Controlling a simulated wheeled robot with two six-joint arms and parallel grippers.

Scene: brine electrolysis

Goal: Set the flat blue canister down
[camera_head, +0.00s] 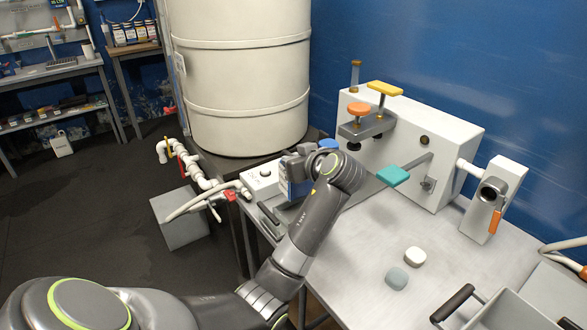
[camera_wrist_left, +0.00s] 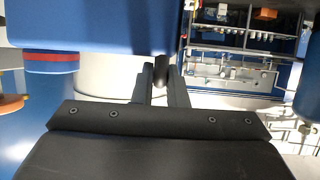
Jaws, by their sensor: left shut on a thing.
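The flat blue canister shows in the head view (camera_head: 284,188) as a small blue patch below and behind my left gripper, mostly hidden by it and my wrist. In the left wrist view the canister (camera_wrist_left: 100,25) fills the upper left as a broad blue face. My left gripper (camera_head: 294,160) is shut on it over the table's back left part. Its dark fingers (camera_wrist_left: 164,82) reach up to the canister's lower edge in the wrist view. I cannot tell whether the canister touches the table. My right gripper is not in view.
A white machine (camera_head: 420,150) with orange and yellow knobs and a teal handle (camera_head: 393,175) stands behind. A white box (camera_head: 262,180) and a large drum (camera_head: 245,80) are close to my gripper. A grey tray (camera_head: 490,312) is front right.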

